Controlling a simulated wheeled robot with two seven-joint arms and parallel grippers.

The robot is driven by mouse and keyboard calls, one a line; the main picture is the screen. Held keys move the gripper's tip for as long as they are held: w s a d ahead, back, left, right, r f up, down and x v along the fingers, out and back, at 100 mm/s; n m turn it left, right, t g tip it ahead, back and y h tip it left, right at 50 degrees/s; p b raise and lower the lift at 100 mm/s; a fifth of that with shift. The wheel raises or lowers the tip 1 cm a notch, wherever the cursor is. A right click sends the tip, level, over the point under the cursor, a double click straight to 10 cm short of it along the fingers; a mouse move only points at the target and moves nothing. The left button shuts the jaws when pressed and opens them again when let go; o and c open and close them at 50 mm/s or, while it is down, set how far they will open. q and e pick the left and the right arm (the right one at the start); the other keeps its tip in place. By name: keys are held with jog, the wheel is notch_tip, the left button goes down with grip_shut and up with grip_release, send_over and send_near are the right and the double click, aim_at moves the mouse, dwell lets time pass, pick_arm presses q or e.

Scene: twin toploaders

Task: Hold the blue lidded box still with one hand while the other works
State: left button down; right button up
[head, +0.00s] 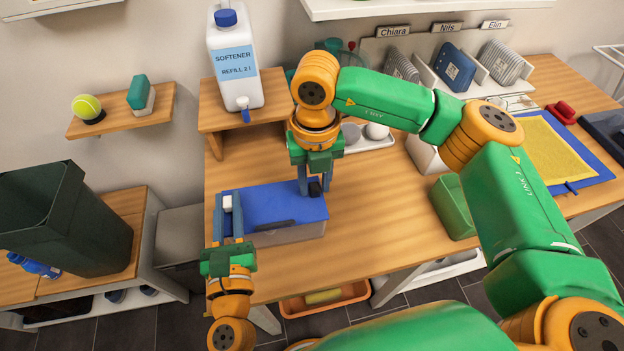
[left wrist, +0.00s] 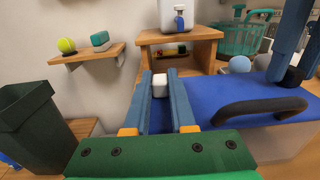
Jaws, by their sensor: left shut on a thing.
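The blue lidded box (head: 275,205) sits on the wooden table with its lid down. My left gripper (head: 228,203) is at the box's left end. In the left wrist view its two blue fingers are shut on a small white block (left wrist: 160,86) there. I cannot tell whether the block is part of the box. My right gripper (head: 315,180) points down at the lid's back right, its fingers around or beside a small black piece (head: 315,189). I cannot tell whether they grip it.
A softener bottle (head: 235,60) stands on a wooden riser (head: 212,118) behind the box. A green bin (head: 455,205) stands to the right, and a yellow cloth (head: 550,150) lies on a blue mat. A dark green waste bin (head: 60,220) is at left. The table's front strip is clear.

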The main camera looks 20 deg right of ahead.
aim_at(314, 186)
jog(key=shift+o, duration=0.8)
notch_tip(314, 186, up, 12)
pick_arm(q)
jog(key=c, duration=0.7)
grip_release()
